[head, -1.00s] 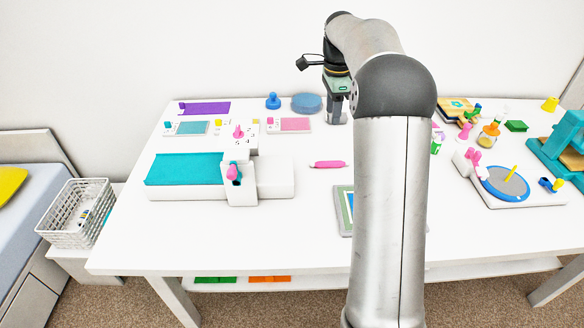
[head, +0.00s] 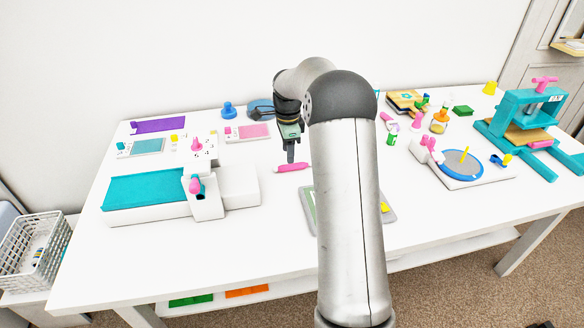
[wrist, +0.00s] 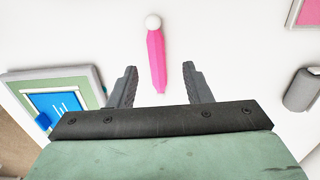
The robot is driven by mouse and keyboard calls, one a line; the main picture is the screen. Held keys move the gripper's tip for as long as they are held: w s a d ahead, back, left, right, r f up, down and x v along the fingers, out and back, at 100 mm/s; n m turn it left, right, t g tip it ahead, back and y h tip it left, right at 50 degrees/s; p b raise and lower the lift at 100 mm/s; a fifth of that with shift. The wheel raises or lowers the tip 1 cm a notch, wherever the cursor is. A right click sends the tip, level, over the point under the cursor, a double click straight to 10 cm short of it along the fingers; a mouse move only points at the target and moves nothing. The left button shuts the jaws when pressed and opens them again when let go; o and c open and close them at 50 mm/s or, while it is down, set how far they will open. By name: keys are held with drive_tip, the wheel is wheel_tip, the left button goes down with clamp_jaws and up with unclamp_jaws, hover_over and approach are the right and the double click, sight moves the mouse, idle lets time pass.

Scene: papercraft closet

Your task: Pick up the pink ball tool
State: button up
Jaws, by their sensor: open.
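The pink ball tool (head: 292,167) lies flat on the white table, a short pink rod. In the wrist view the pink ball tool (wrist: 156,58) has a white ball at its far end and points toward my gripper. My gripper (wrist: 160,80) is open and empty there, and the tool's near end shows between its two fingers. In the head view my gripper (head: 291,158) hangs just above and behind the tool. I cannot tell the exact height between them.
A framed green and blue card (wrist: 58,95) lies left of my gripper in the wrist view, and a grey cylinder (wrist: 302,90) lies right. A white machine with a teal bed (head: 147,194) stands left of the tool. The table around the tool is clear.

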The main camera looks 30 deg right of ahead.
sight(293, 167)
drive_tip(key=f, duration=0.4)
drive_tip(key=shift+s+f, duration=0.25)
drive_tip(key=shift+f, duration=0.1)
clamp_jaws()
drive_tip(key=shift+r, duration=0.1)
